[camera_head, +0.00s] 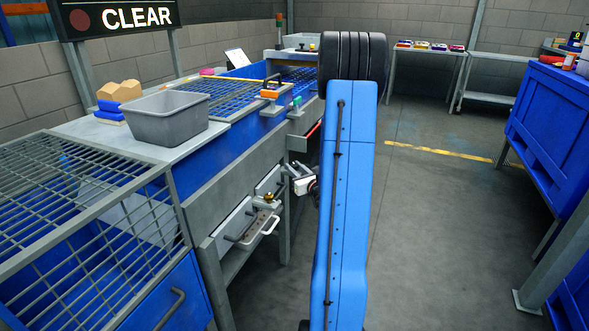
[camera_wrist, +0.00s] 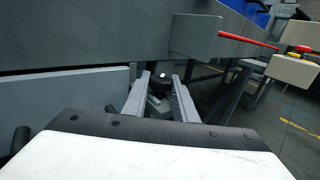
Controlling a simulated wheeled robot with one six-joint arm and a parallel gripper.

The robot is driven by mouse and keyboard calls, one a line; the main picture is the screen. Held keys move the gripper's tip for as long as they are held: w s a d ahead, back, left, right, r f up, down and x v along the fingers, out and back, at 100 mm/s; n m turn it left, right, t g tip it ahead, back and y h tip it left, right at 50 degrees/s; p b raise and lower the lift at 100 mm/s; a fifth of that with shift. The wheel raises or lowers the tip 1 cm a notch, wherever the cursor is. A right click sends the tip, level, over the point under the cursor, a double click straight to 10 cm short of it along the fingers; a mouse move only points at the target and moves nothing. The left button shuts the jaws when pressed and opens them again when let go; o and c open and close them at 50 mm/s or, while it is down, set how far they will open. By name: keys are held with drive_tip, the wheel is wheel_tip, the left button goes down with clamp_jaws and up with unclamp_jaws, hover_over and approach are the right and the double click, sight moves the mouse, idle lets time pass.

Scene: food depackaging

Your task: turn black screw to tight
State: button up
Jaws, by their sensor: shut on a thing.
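The black screw (camera_wrist: 160,79) shows in the wrist view as a dark, rounded knob beside the grey machine front. My gripper (camera_wrist: 162,86) has its two grey fingers on either side of it and is shut on it. The fingers partly cover the screw, and its thread is hidden. In the head view my gripper (camera_head: 287,170) is at the machine's side, just above and right of the drawer fronts. The screw cannot be made out there, so how tight it is cannot be told.
A red lever (camera_wrist: 247,39) sticks out to the right in the wrist view. A grey bin (camera_head: 168,116) stands on the worktop. The aisle floor at right is free.

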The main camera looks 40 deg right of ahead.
drive_tip(key=shift+m+g+h, duration=0.4)
drive_tip(key=shift+m+h, duration=0.2)
drive_tip(key=shift+h, duration=0.3)
drive_tip(key=shift+m+h, duration=0.3)
drive_tip(key=shift+h, duration=0.1)
drive_tip(key=o, duration=1)
drive_tip(key=shift+o, duration=0.2)
drive_tip(key=shift+s, duration=0.1)
